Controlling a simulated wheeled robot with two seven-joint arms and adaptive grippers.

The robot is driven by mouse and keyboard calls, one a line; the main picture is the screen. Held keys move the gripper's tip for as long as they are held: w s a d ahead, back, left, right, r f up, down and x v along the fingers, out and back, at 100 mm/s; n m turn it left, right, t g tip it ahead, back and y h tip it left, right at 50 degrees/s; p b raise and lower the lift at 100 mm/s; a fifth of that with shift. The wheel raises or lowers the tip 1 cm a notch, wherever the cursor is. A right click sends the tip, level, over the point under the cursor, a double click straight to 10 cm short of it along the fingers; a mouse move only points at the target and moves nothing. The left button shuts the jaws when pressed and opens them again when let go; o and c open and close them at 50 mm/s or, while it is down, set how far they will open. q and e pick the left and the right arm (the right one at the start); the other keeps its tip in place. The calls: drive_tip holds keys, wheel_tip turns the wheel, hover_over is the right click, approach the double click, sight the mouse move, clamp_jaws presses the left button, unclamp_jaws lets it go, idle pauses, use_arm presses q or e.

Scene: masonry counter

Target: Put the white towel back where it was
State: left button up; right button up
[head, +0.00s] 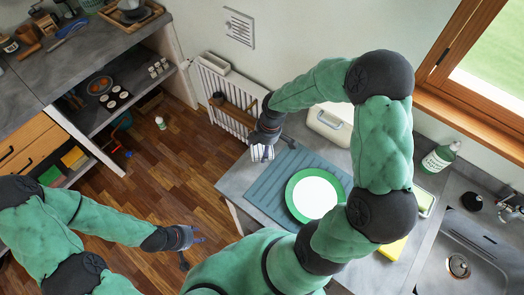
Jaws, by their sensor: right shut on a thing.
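The white towel (262,154), which seems to have dark stripes, shows as a small patch at the far left corner of the grey counter. My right gripper (268,142) is directly above it and shut on it. The gripper covers part of the towel. I cannot tell whether the towel touches the counter or hangs just off its edge. My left gripper (193,253) is open and empty over the wooden floor, well to the left of the counter.
A blue-grey mat (262,190) bears a green-rimmed white plate (315,196). A white bread box (330,124) stands behind. A soap bottle (438,158) and a sink (460,264) are at right. A white slatted rack (228,104) stands by the wall. Open floor (170,170) lies left.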

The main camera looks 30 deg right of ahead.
sight(262, 152)
drive_tip(key=shift+f, duration=1.25)
drive_tip(key=shift+s, duration=0.1)
drive_tip(key=shift+f+b, duration=0.35)
drive_tip(key=shift+b, duration=0.05)
drive_tip(key=o, duration=1)
drive_tip(key=shift+r, duration=0.1)
drive_tip(key=shift+r+p, duration=0.25)
drive_tip(key=shift+p, duration=0.05)
drive_tip(key=r, duration=0.4)
drive_tip(key=d+r+p, duration=0.1)
drive_tip(key=r, duration=0.3)
drive_tip(key=d+r, duration=0.1)
drive_tip(key=r, duration=0.3)
drive_tip(key=shift+s+p, duration=0.35)
drive_tip(key=shift+p, duration=0.05)
drive_tip(key=shift+f, duration=0.1)
